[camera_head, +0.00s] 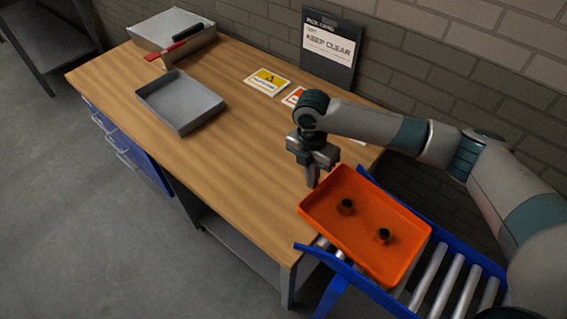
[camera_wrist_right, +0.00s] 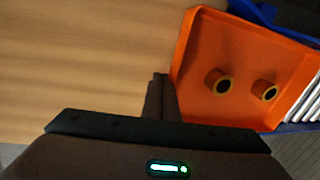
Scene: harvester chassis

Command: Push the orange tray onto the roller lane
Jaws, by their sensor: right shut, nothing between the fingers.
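The orange tray (camera_head: 365,252) sits across the right end of the wooden workbench (camera_head: 235,165) and the near end of the roller lane (camera_head: 437,272). Two small dark-holed cylindrical parts (camera_head: 346,206) stand inside it. My right gripper (camera_head: 313,184) is shut and empty, pointing down just beyond the tray's bench-side edge. In the right wrist view the tray (camera_wrist_right: 240,55) lies right beside the closed fingers (camera_wrist_right: 160,80); I cannot tell whether they touch it. The roller lane has blue side rails and metal rollers. My left gripper is not in view.
A grey tray (camera_head: 180,102) lies on the bench, with a grey box (camera_head: 165,28) and a red-handled tool (camera_head: 180,47) at the far end. Sign cards (camera_head: 267,82) lie near the brick wall, where a black board (camera_head: 331,48) leans. The bench middle is clear.

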